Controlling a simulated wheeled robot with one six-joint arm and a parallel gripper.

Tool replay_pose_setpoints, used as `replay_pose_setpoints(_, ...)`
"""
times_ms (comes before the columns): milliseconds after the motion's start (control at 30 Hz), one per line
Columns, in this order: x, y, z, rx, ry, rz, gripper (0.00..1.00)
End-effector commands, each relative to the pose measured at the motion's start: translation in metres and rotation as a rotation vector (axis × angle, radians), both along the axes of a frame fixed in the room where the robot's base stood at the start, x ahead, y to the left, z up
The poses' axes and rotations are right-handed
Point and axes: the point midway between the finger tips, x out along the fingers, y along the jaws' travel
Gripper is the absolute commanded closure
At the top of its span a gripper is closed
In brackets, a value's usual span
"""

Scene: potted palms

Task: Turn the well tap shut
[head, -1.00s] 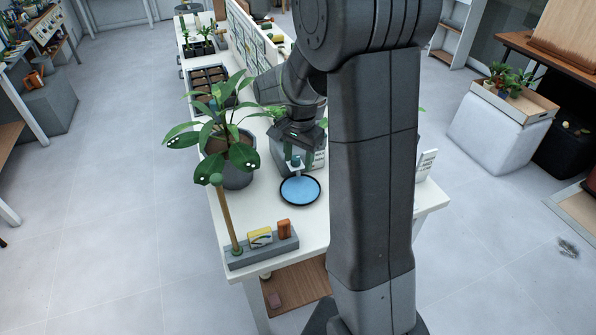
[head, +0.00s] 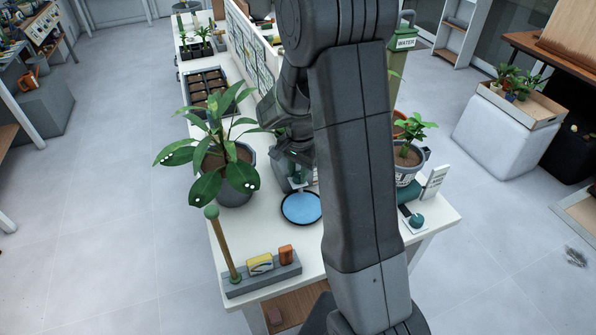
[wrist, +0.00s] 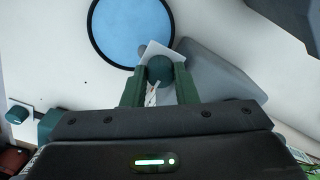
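The well tap has a dark teal round knob (wrist: 160,68) over a small white plate beside the round blue, black-rimmed dish (wrist: 131,28). The dish also shows on the white table in the head view (head: 301,208). My gripper (wrist: 160,75) has one green finger on each side of the knob, tips level with it. I cannot tell whether the fingers press on it or stand just clear. In the head view my arm hides much of the gripper and tap.
A large leafy potted plant (head: 238,185) stands left of the dish. A grey tray with a sponge (head: 260,263) lies at the front edge. On the right are a potted plant (head: 407,155), a white sign (head: 434,183) and another teal knob (head: 416,220).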

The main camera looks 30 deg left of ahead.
Motion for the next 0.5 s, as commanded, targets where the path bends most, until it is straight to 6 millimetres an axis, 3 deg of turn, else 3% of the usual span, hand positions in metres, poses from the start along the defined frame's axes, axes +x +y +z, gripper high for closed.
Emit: replay_pose_setpoints(500, 0.0003, -0.0001, -0.0004, 0.0, 0.0, 0.118, 0.97)
